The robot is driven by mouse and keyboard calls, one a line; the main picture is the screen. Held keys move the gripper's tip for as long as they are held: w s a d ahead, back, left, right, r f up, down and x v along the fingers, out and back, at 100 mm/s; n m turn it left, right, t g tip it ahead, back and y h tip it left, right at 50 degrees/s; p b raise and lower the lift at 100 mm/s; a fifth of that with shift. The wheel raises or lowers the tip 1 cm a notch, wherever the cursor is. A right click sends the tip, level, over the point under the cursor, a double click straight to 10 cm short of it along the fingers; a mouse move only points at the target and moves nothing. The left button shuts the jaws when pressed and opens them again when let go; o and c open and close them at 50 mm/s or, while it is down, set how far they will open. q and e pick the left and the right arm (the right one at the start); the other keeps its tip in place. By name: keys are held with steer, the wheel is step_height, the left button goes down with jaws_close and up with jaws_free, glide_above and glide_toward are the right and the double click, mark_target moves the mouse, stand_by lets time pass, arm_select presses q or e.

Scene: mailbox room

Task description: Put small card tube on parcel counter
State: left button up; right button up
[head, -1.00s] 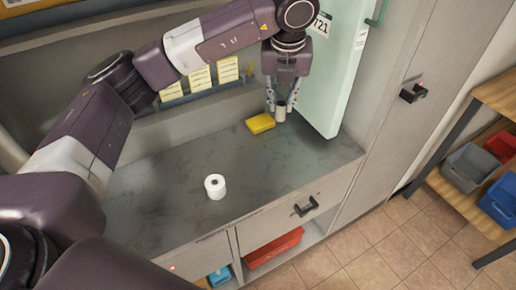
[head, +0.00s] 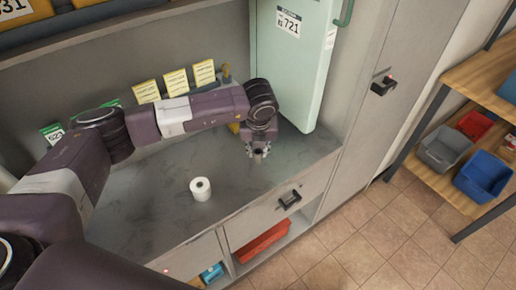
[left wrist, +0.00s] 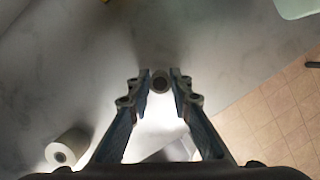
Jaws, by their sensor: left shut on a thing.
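My left gripper (head: 258,152) is shut on the small card tube (head: 258,158) over the right part of the grey parcel counter (head: 145,215). In the left wrist view the tube (left wrist: 160,84) shows end-on between the two fingertips (left wrist: 160,80). The fingers hide much of the tube in the head view. I cannot tell whether its lower end touches the counter. My right gripper is in neither view.
A white paper roll (head: 201,190) stands on the counter left of the gripper. A yellow thing (head: 234,127) is mostly hidden behind my arm. A pale green door (head: 297,65) stands open behind the gripper. Bare counter lies around the roll.

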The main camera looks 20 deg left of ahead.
arm_select(q)
steer(key=shift+f, duration=0.25)
steer(key=shift+f+b, duration=0.1)
steer(key=shift+b, duration=0.2)
steer(key=o, duration=0.8)
steer(key=shift+r, duration=0.25)
steer(key=shift+d+r, duration=0.1)
steer(key=shift+r, duration=0.2)
steer(key=b+v, duration=0.2)
steer(key=v, duration=0.9)
steer(key=shift+s+r, duration=0.1)
steer(key=shift+r, duration=0.1)
